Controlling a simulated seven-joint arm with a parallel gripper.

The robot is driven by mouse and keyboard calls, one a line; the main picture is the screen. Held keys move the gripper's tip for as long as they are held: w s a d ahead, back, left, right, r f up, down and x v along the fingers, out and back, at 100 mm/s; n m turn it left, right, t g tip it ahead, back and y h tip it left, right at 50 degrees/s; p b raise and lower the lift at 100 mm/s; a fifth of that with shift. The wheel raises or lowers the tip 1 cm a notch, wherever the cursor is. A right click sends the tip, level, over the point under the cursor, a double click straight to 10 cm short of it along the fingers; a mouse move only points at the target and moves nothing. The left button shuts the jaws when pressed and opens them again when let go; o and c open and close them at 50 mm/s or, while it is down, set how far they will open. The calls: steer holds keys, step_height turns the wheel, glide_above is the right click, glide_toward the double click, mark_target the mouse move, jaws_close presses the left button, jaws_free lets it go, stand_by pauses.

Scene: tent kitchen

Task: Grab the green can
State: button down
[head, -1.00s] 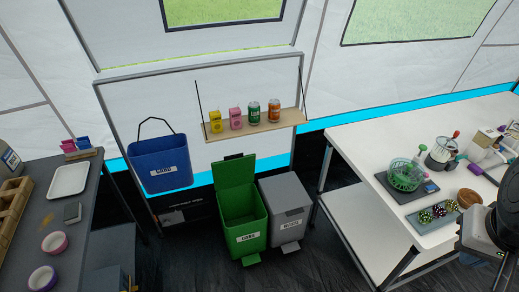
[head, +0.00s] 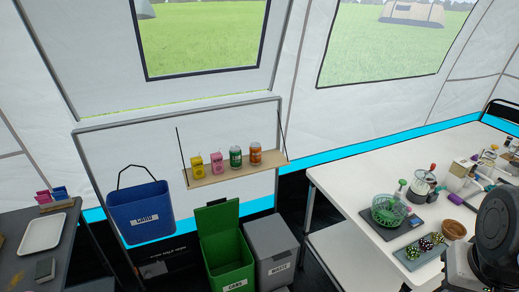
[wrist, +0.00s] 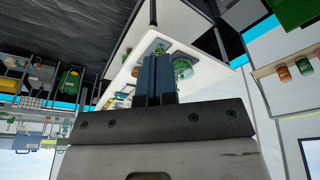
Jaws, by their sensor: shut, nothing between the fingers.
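The green can (head: 236,156) stands upright on a small wooden shelf (head: 215,180) that hangs on the tent wall, in the head view. An orange can (head: 256,154) stands just to its right, and a pink carton (head: 217,162) to its left. In the wrist view, which is turned about, the green can (wrist: 304,66) shows at the right edge beside the orange can (wrist: 283,73). My gripper (wrist: 158,58) is shut and empty, far from the shelf. Its fingers do not show in the head view, only part of my arm at the right.
A yellow carton (head: 197,167) stands at the shelf's left end. Below are an open green bin (head: 228,262), a grey bin (head: 272,247) and a hanging blue bin (head: 141,213). A white table (head: 350,185) at right holds several items. Space before the shelf is clear.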

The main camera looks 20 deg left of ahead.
stand_by(0.4)
steer(key=shift+c, duration=0.8)
jaws_free()
